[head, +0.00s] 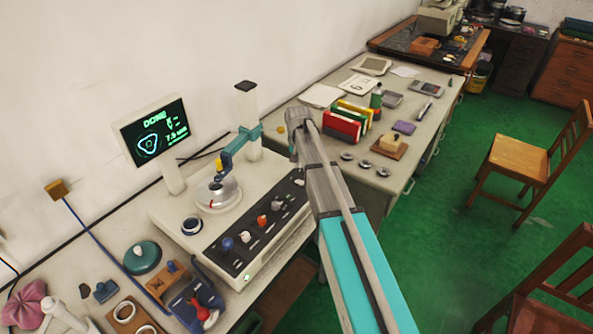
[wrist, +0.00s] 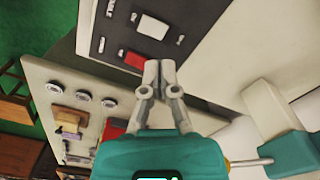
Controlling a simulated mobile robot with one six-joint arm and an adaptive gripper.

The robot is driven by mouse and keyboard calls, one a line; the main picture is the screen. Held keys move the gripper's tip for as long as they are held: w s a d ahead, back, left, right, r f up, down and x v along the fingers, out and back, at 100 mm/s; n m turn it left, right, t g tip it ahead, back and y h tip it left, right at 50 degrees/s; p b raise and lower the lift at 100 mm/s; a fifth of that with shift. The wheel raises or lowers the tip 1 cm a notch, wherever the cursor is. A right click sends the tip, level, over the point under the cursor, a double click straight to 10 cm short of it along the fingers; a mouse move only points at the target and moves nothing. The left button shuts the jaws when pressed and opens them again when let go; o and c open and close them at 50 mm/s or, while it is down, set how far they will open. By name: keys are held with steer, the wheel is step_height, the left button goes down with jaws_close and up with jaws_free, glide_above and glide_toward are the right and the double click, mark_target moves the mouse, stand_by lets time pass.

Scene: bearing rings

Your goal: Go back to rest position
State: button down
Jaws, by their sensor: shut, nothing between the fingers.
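My gripper (wrist: 159,65) shows in the wrist view with its two grey fingers together and nothing between them. Its tips appear in front of the dark control panel (wrist: 112,32), near a red button (wrist: 135,60) and a pale button (wrist: 152,27). I cannot tell whether they touch it. In the head view my arm reaches up from the bottom right past the panel's right end; its fingers cannot be made out there. The measuring machine (head: 165,213) stands on the bench with a bearing ring (head: 218,196) on its round stage. Its screen (head: 153,131) reads DONE.
Another ring (head: 192,226) lies on the machine's left side. Several rings (head: 383,172) lie on the right-hand table near coloured binders (head: 345,121). A teal probe arm and white column (head: 246,105) rise left of my arm. Chairs (head: 530,150) stand on the green floor at right.

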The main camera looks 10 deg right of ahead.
steer(key=s+d+n, duration=0.2)
steer(key=s+n, duration=0.1)
steer(key=s, duration=2.4)
steer(key=shift+d, duration=0.1)
